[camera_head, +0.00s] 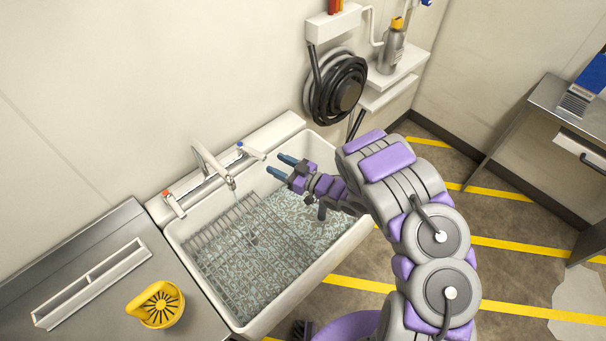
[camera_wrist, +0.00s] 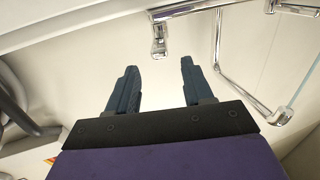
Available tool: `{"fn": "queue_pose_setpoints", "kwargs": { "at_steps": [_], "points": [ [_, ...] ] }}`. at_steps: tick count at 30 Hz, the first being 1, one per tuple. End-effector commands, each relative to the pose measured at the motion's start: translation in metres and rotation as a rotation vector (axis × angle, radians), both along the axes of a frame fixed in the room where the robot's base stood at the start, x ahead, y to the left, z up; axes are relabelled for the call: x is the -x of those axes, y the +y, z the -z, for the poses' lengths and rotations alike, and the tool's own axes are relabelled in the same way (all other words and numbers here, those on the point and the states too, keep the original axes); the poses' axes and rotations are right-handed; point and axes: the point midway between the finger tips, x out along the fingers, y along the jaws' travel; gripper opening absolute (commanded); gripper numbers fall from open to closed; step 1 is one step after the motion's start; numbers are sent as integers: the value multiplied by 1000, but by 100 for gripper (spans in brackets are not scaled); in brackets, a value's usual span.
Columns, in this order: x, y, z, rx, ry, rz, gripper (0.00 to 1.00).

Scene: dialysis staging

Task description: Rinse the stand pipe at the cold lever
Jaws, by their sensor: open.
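The stand pipe (camera_head: 208,163) is a bent chrome spout over a white sink (camera_head: 177,241). It also shows at the right of the wrist view (camera_wrist: 244,92), with a pale clear streak at its mouth that looks like running water. The cold lever (camera_head: 250,151) is a chrome handle with a blue mark, right of the spout; in the wrist view, a chrome lever end (camera_wrist: 159,42) lies ahead, between the finger lines. My gripper (camera_head: 283,165) is open and empty, with its two blue-grey fingers (camera_wrist: 159,68) pointing at the lever, apparently just short of it.
A red-marked lever (camera_head: 174,204) is left of the spout. A wire rack (camera_head: 225,248) lies in the sink. A yellow strainer cup (camera_head: 157,305) and a white tray (camera_head: 92,284) sit on the left counter. A coiled black hose (camera_head: 335,88) hangs on the wall behind.

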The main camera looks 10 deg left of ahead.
Motion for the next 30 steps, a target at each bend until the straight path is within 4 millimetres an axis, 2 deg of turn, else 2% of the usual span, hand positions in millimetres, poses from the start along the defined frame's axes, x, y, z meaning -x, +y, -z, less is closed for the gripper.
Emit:
{"fn": "queue_pose_setpoints", "kwargs": {
  "at_steps": [1,6,13,19,30],
  "points": [
    [4,-12,-1,1,4,4,51],
    [19,-44,0,1,2,3,51],
    [33,-72,1,2,1,2,51],
    [38,-81,1,1,2,2,51],
    [38,-81,1,0,0,1,51]
  ]
}}
